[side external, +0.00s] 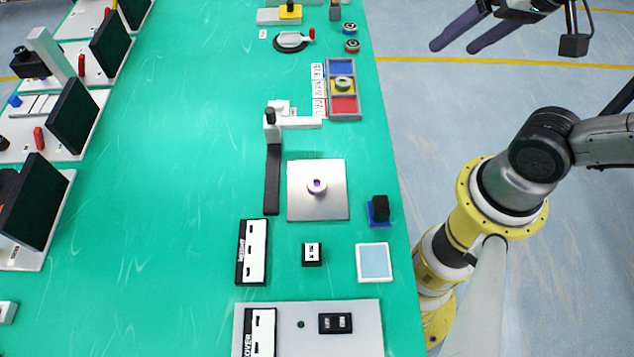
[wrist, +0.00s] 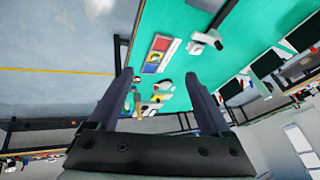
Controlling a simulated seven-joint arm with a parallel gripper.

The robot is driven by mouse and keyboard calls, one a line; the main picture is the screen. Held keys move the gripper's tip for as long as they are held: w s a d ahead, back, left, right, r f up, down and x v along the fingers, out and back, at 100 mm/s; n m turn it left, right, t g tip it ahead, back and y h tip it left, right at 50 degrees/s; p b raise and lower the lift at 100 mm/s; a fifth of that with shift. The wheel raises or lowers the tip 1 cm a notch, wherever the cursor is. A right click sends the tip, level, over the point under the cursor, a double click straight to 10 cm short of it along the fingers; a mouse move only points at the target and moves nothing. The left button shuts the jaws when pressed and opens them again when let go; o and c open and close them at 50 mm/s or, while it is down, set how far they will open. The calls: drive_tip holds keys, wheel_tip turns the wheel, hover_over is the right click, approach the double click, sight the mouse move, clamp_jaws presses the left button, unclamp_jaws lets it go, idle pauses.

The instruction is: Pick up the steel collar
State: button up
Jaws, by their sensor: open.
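A small silver-white ring with a dark purple centre (side external: 317,186), which looks like the steel collar, lies flat on a square metal plate (side external: 300,210) in the side external view. Another pale ring with a green centre (side external: 343,83) sits in the yellow middle compartment of a blue, yellow and red tray (side external: 358,101). I cannot tell for certain which ring is the steel collar. My gripper (side external: 454,46) is open and empty, off the table's right edge over the floor, far from both rings. Its spread fingers also show in the wrist view (wrist: 158,77).
A black-armed stand (side external: 272,180) is left of the plate. A black block on a blue base (side external: 380,209) and a light-blue pad (side external: 374,262) are near the right edge. The table's left middle (side external: 170,190) is clear.

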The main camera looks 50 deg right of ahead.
drive_tip(key=w+a+m, duration=0.2)
drive_tip(key=w+m, duration=0.3)
drive_tip(key=m, duration=0.1)
drive_tip(key=m+g, duration=0.4)
drive_tip(key=g, duration=0.2)
hover_over(317, 183)
wheel_tip(317, 183, down, 13)
wheel_tip(317, 183, down, 13)
drive_tip(key=shift+f, duration=0.2)
clamp_jaws()
